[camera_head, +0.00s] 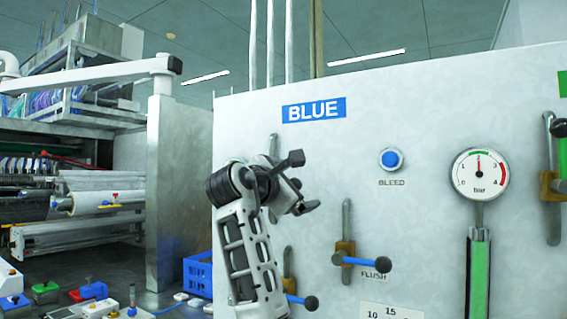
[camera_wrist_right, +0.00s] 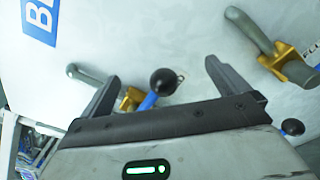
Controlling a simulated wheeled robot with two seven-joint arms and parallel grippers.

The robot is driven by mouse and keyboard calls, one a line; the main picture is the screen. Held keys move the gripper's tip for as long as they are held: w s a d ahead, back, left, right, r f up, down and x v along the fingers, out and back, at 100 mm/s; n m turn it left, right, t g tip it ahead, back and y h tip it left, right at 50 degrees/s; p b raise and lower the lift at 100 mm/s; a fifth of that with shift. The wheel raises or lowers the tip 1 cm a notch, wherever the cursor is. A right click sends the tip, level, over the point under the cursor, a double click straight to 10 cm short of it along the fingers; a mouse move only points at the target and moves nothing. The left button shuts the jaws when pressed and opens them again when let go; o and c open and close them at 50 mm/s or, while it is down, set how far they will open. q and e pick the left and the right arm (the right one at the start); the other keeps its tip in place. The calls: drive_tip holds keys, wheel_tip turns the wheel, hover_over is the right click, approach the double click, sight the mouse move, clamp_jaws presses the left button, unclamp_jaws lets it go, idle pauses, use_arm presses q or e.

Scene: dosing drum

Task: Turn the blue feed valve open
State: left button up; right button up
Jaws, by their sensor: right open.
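The blue feed valve shows in the right wrist view as a brass body (camera_wrist_right: 131,98) on a grey pipe, with a blue lever (camera_wrist_right: 148,101) ending in a black ball knob (camera_wrist_right: 163,81). In the head view my right gripper (camera_head: 301,183) hides this valve; only the pipe top (camera_head: 273,143) shows, below the BLUE sign (camera_head: 314,110). My right gripper is open, and in the wrist view (camera_wrist_right: 162,72) the knob appears between its spread fingers. I see no clear contact, and the depth between knob and fingers is hard to tell. My left gripper is not in view.
The FLUSH valve (camera_head: 345,250) with its blue lever is to the lower right. Another black-knobbed lever (camera_head: 311,303) is below the gripper. A BLEED button (camera_head: 391,159) and a bar gauge (camera_head: 480,175) are on the panel's right. A blue crate (camera_head: 198,274) stands left of my arm.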

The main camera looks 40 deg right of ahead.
drive_tip(key=shift+w+a+r, duration=0.1)
drive_tip(key=shift+w+r, duration=0.15)
drive_tip(key=shift+r, duration=0.05)
